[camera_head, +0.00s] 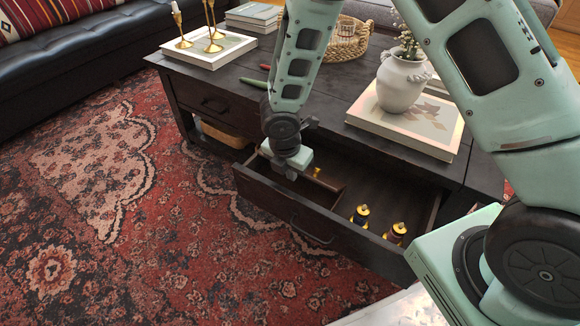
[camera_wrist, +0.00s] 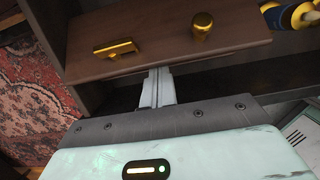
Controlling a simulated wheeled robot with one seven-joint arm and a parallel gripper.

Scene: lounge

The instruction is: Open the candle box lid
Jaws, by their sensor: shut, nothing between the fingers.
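The candle box (camera_head: 328,184) is a brown wooden box inside the open drawer, partly hidden by my gripper. In the wrist view its brown face (camera_wrist: 160,45) carries a gold plate-like fitting (camera_wrist: 116,48) at left and a round gold knob (camera_wrist: 202,22) at right. The lid appears closed. My gripper (camera_wrist: 158,82) is shut and empty, its fingertips at the near edge of the box, between the two fittings. I cannot tell whether they touch it. In the head view my gripper (camera_head: 291,168) hangs over the drawer's left part.
The drawer (camera_head: 300,215) is pulled out from the dark coffee table. Two small gold-topped bottles (camera_head: 361,215) (camera_head: 396,233) stand in its right part. Open rug lies at left.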

